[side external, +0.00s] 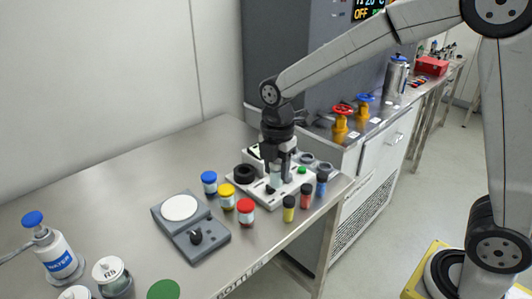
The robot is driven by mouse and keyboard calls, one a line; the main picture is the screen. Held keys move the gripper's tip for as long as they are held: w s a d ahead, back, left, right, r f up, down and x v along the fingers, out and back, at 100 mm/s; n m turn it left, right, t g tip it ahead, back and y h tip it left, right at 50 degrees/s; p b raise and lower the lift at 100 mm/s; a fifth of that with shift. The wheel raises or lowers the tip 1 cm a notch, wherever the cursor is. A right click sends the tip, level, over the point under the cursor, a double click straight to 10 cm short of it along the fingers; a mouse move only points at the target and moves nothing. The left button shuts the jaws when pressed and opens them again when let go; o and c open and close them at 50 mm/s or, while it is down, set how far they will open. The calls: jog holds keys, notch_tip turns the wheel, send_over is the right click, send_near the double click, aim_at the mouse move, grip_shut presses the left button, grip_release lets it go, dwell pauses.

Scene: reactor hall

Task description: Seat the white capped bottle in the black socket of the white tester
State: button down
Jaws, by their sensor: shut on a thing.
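The white tester (252,189) stands at the back right of the steel bench. A raised black round fitting (244,170), which looks like its socket, is at the tester's left side. My gripper (278,166) points down over the middle of the tester, right of this fitting. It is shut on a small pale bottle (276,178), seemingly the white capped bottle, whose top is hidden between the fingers. The bottle looks upright. I cannot tell whether its bottom touches the tester.
Several small capped bottles, such as the red one (246,212) and yellow one (289,208), stand close in front of the tester. A grey stirrer plate (192,232) lies to the left. A water bottle (60,257) and jars stand front left. The back-left bench is clear.

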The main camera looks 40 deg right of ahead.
jog(key=w+d+f+m, duration=0.1)
jog(key=w+d+f, duration=0.2)
jog(key=w, duration=0.7)
jog(key=w+d+f+m, duration=0.1)
jog(key=w+d+f, duration=0.2)
jog(key=w, duration=0.7)
jog(key=shift+d, duration=0.55)
jog(key=shift+f, duration=0.25)
jog(key=shift+f, duration=2.45)
jog(key=shift+f, duration=0.75)
grip_release()
